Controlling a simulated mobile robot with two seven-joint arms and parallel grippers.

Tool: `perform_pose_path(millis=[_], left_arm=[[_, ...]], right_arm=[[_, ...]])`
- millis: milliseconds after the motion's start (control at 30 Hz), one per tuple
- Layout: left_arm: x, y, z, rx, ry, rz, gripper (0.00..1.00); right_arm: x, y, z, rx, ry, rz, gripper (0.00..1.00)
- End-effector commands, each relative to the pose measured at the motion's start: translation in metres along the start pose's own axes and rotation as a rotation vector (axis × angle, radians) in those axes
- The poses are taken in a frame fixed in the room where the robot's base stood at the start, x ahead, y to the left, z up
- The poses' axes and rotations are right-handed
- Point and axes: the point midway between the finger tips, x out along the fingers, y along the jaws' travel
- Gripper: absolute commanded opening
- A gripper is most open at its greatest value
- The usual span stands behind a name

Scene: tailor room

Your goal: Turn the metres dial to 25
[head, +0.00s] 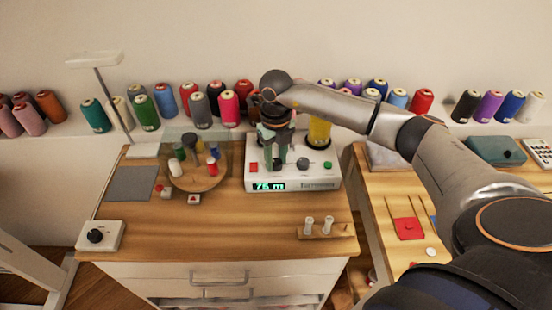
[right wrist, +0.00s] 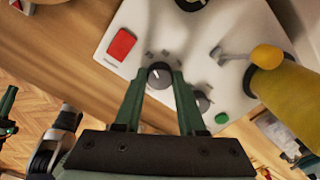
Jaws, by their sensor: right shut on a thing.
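The white winding machine (head: 322,182) stands at the back of the wooden table. Its green display (head: 268,186) seems to read 76 m, though the first digit is blurred. My right gripper (head: 277,160) reaches down over its front, shut on a dark round dial (right wrist: 160,76) with a white pointer mark. In the right wrist view one green finger is on each side of this dial. A second dark knob (right wrist: 203,101) sits just to the right of the fingers, untouched. My left gripper does not show in the head view.
A red button (head: 253,167) and a green button (head: 330,165) flank the dials. A yellow cone of thread (head: 319,132) stands on the machine's right. A round wooden tray (head: 202,183) with small spools is to the left, and a wooden spool rack (head: 325,231) is in front.

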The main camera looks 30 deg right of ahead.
Motion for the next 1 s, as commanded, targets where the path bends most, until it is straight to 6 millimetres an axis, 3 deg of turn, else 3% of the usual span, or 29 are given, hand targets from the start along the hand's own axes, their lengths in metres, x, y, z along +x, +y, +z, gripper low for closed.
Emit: perform_pose_path(millis=[400,433,500,667,1000], left_arm=[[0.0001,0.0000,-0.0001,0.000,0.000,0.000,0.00],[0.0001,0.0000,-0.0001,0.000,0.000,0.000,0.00],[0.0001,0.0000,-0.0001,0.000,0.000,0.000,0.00],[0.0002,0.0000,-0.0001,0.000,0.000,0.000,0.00],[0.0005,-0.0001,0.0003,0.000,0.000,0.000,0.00]], right_arm=[[-0.0012,-0.0003,0.0006,-0.006,-0.002,0.000,0.00],[-0.0012,-0.0003,0.0006,-0.006,-0.003,0.000,0.42],[-0.0011,-0.0003,0.0006,-0.006,-0.002,0.000,0.50],[-0.0006,-0.0002,0.0003,-0.006,-0.002,0.000,0.68],[-0.0053,0.0000,0.0007,-0.006,-0.003,0.000,0.69]])
